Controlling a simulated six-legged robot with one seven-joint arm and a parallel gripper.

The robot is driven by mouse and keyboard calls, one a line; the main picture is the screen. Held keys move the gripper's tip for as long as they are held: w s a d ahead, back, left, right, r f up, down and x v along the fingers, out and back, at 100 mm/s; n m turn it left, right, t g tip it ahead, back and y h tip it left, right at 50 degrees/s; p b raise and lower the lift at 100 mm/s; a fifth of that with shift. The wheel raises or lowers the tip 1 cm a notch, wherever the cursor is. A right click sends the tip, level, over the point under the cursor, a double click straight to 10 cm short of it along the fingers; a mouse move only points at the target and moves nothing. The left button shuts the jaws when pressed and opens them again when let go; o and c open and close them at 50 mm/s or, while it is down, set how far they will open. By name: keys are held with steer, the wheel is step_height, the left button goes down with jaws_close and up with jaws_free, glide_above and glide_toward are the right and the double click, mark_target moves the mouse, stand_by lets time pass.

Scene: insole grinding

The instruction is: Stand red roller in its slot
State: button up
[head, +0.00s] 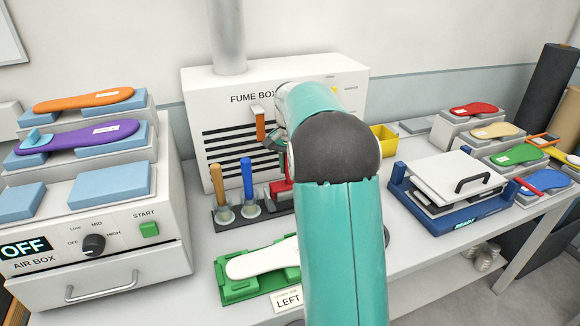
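A red piece (281,187), which looks like part of the red roller, shows at the right end of the dark rack (227,222), just left of my arm. The rest of it is hidden behind my arm, so I cannot tell whether it is seated in its slot. A tan-handled tool (216,186) and a blue-handled tool (247,180) stand upright in the rack's left and middle places. My gripper (274,144) shows only in part above the red piece, in front of the fume box. Its fingers are mostly hidden, and I cannot tell what they hold.
The fume box (225,100) stands behind the rack, with an orange-brown part (259,125) at its front. A green holder (237,291) with a white insole (262,260) lies in front. The air box (115,262) is left, and a blue press (458,218) right.

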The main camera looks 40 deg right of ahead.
steer(key=shift+f, duration=0.75)
stand_by(0.3)
steer(key=o, duration=1.3)
steer(key=shift+r, duration=0.1)
steer(key=shift+r, duration=3.4)
steer(key=shift+a, duration=0.1)
